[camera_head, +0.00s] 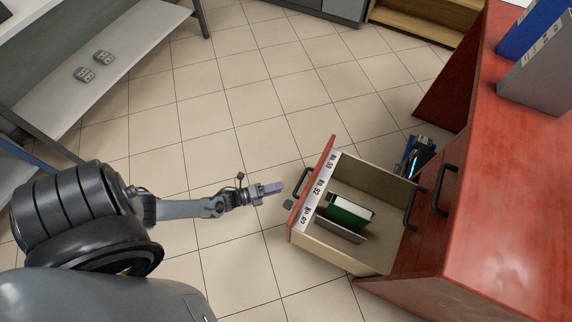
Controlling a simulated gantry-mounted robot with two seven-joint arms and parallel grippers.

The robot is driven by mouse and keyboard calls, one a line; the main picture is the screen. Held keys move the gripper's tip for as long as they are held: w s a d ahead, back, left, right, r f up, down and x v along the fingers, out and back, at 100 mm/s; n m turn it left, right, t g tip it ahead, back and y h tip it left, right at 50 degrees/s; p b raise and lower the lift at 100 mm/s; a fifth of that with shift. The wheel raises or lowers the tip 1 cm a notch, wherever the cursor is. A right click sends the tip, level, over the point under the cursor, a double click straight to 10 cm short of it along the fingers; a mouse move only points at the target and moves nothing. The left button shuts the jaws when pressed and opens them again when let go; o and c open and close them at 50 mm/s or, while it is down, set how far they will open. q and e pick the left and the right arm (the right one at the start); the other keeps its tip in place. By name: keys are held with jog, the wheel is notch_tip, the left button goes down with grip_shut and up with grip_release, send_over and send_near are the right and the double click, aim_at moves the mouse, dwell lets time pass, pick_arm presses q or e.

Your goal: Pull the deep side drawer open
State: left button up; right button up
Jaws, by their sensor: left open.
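The deep side drawer (371,168) stands well out from the red desk (515,190). Its red front panel (316,180) faces left and carries a black bar handle (301,188). White labels run along the inner side of the front. Inside lie a green book (345,215), a pale-paged book and a light divider. My left gripper (284,187) is just left of the handle, apart from it as far as I can see. It is open, with nothing visible between its fingers. My right gripper is not in view.
Two more black handles (445,190) are on the desk side. Blue and dark items (417,156) stand behind the drawer. Binders (540,75) stand on the desk top. A grey bench (110,50) is at upper left. Tiled floor between is clear.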

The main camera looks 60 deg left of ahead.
pick_arm(q)
jog(key=shift+v, duration=1.05)
jog(key=shift+r, duration=0.1)
